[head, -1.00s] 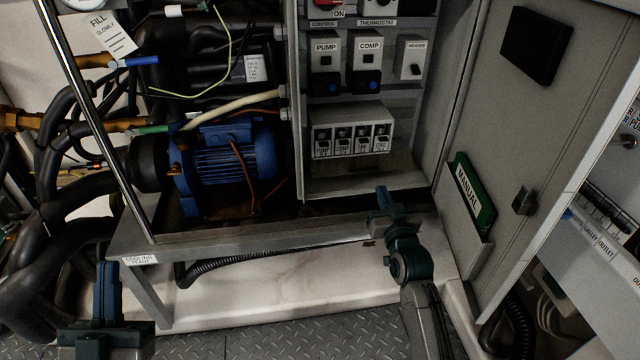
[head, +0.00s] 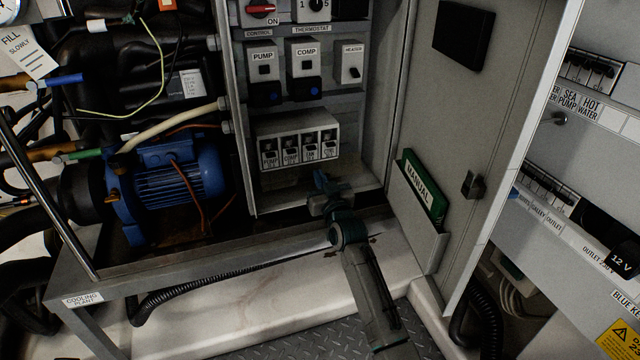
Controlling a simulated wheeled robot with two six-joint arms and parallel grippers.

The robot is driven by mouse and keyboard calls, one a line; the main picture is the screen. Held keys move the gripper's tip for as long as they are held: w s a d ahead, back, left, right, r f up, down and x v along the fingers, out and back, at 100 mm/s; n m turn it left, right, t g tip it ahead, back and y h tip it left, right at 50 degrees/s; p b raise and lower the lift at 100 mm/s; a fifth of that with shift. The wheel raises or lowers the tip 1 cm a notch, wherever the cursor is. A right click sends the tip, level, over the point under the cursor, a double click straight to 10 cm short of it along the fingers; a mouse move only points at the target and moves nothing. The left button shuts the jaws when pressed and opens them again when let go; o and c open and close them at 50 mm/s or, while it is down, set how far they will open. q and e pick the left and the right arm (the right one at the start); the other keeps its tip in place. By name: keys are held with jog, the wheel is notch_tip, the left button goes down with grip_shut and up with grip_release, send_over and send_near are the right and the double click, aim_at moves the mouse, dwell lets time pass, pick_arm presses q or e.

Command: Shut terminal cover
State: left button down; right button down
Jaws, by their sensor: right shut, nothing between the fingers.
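The open control cabinet holds a pale block with several labelled switches or terminals (head: 297,142) in its lower part. No part is marked as the terminal cover, and I cannot tell which one it is. The wide grey cabinet door (head: 450,130) stands open to the right. My right gripper (head: 322,183) is shut and empty, in front of the cabinet's lower edge, below and right of the pale block. I cannot tell whether it touches the cabinet. My left gripper is out of view.
A blue motor (head: 170,185) and dark pipes fill the left. A green manual (head: 424,190) sits in the door's pocket, beside a door latch (head: 473,185). A switch panel (head: 600,110) stands at far right. A pale ledge (head: 240,300) runs below the frame.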

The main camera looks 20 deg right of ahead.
jog(key=shift+f, duration=0.2)
jog(key=shift+w+f+b, duration=0.15)
jog(key=shift+f+b, duration=0.15)
jog(key=shift+f, duration=0.2)
